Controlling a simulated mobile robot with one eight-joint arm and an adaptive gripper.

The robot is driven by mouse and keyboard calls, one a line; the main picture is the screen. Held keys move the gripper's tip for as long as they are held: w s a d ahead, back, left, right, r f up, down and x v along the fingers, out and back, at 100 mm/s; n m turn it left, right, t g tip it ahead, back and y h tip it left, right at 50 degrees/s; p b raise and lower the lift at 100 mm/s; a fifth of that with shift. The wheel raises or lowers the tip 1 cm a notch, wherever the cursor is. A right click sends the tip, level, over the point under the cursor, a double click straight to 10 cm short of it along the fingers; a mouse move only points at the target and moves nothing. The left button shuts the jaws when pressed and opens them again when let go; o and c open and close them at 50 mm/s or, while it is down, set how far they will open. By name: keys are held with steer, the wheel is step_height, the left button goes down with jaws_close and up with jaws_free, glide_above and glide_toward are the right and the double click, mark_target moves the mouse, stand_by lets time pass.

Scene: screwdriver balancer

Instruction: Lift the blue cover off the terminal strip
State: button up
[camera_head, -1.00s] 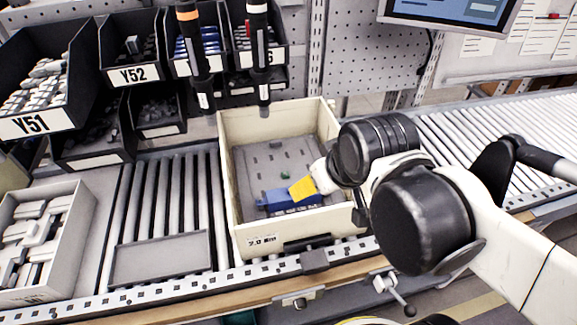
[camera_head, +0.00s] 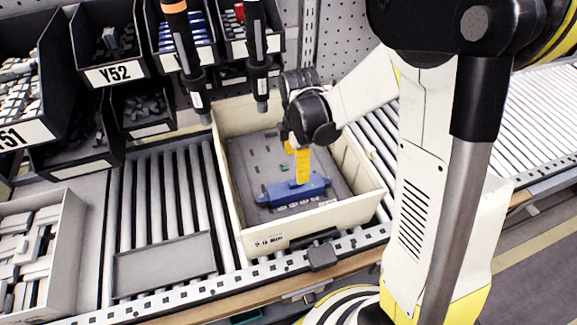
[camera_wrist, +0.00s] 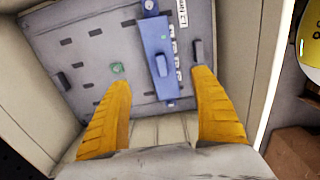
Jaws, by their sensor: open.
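The blue cover (camera_head: 292,190) lies on the grey panel in the cream box, near the box's front side. My gripper (camera_head: 302,178) has yellow fingers pointing down at the cover in the head view. In the wrist view the two yellow fingers (camera_wrist: 160,85) are wide apart with nothing between them, and the cover's near end lies just beyond the tips. I cannot tell whether a fingertip touches it.
The cream box (camera_head: 350,205) has raised walls around the panel (camera_head: 255,160). Two hanging screwdrivers (camera_head: 180,45) (camera_head: 257,60) are behind and left of my gripper. A flat grey tray (camera_head: 165,262) lies on the rollers at left. Part bins (camera_head: 115,73) stand behind.

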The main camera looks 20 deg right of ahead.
mark_target(296, 182)
step_height(296, 182, down, 6)
steer(key=shift+b, duration=1.05)
step_height(296, 182, down, 5)
steer(key=b, duration=0.2)
steer(key=shift+s+f+b, duration=0.15)
steer(key=shift+f+b, duration=0.05)
steer(key=shift+b, duration=0.1)
steer(key=shift+r, duration=0.1)
steer(key=c, duration=1.5)
